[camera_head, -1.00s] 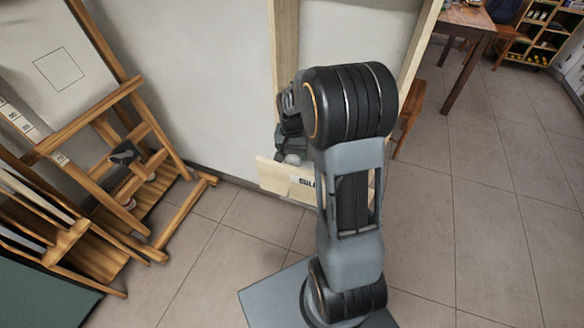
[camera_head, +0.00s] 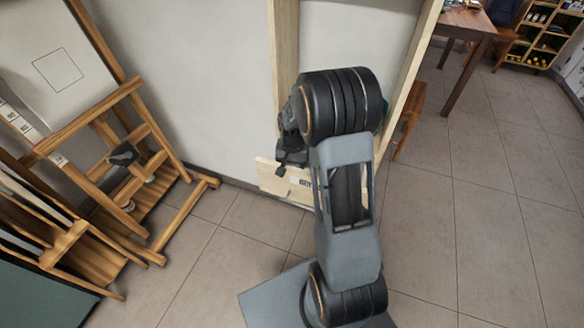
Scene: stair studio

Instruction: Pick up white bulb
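My gripper (camera_head: 288,167) is small and dark in the head view, low in front of a pale wooden box (camera_head: 268,178) with a partly covered label on its front. My own arm covers the right part of the box and much of the gripper. I cannot make out a white bulb at the gripper or in the box. The inside of the box is mostly hidden, and whether the fingers are apart or shut is too small to tell.
A wooden easel (camera_head: 128,88) and leaning frames (camera_head: 40,220) stand at the left. Pale wooden uprights (camera_head: 286,40) rise behind the box. A table (camera_head: 468,24), a stool (camera_head: 408,118) and shelves (camera_head: 540,35) are at the right. The tiled floor (camera_head: 470,220) between is clear.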

